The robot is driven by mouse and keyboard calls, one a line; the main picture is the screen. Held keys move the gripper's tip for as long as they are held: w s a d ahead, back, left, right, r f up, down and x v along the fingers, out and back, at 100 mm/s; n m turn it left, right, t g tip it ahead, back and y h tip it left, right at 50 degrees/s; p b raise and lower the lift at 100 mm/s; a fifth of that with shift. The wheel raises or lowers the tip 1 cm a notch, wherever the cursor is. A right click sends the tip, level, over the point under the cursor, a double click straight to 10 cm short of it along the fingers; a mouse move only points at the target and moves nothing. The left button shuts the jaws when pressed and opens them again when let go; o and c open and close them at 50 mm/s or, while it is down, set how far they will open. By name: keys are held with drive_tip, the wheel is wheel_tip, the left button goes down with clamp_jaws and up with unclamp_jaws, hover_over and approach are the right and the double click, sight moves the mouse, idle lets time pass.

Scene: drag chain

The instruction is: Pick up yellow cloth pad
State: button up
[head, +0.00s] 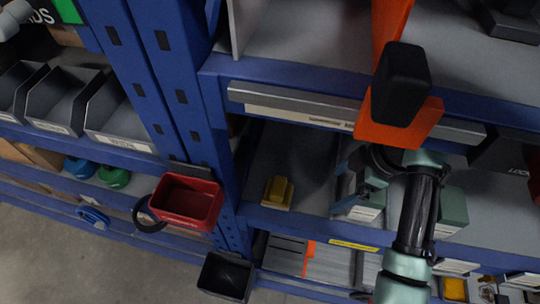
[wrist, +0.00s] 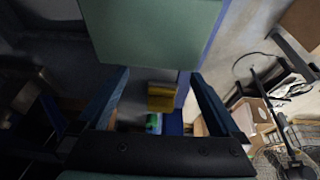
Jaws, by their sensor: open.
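The yellow cloth pad (head: 278,191) lies on the grey shelf, near its front edge and right of the blue upright. In the wrist view the yellow pad (wrist: 161,97) shows beyond my fingers, between them in the picture, below a large green-grey box. My gripper (head: 362,184) is to the right of the pad in the head view, apart from it, by the green-grey boxes. In the wrist view my gripper (wrist: 160,88) has its two blue fingers spread wide with nothing held between them.
Green-grey boxes (head: 452,209) stand on the same shelf under my arm. An orange part with a black block (head: 400,85) is above. The shelf around the pad is mostly bare.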

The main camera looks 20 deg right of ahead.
sight(276, 185)
drive_tip(key=shift+s+a+r, duration=0.2)
drive_tip(key=shift+s+r, duration=0.05)
drive_tip(key=shift+s, duration=0.1)
drive_tip(key=w+a, duration=0.2)
drive_tip(key=a, duration=0.1)
drive_tip(key=w+a+b, duration=0.1)
drive_tip(key=w+a, duration=0.1)
drive_tip(key=a, duration=0.1)
drive_tip(key=w+a+b, duration=0.1)
drive_tip(key=w+a, duration=0.1)
drive_tip(key=a, duration=0.2)
drive_tip(key=shift+w+f, duration=0.1)
drive_tip(key=shift+w, duration=0.05)
drive_tip(key=f, duration=0.1)
drive_tip(key=b, duration=0.1)
drive_tip(key=a+f+b, duration=0.1)
drive_tip(key=shift+w+f+y, duration=0.25)
drive_tip(key=shift+f+y, duration=0.05)
drive_tip(key=shift+w+a+f+p, duration=0.1)
drive_tip(key=shift+f+p, duration=0.05)
drive_tip(key=shift+p, duration=0.4)
drive_tip(key=shift+x, duration=0.85)
drive_tip(key=c, duration=1.3)
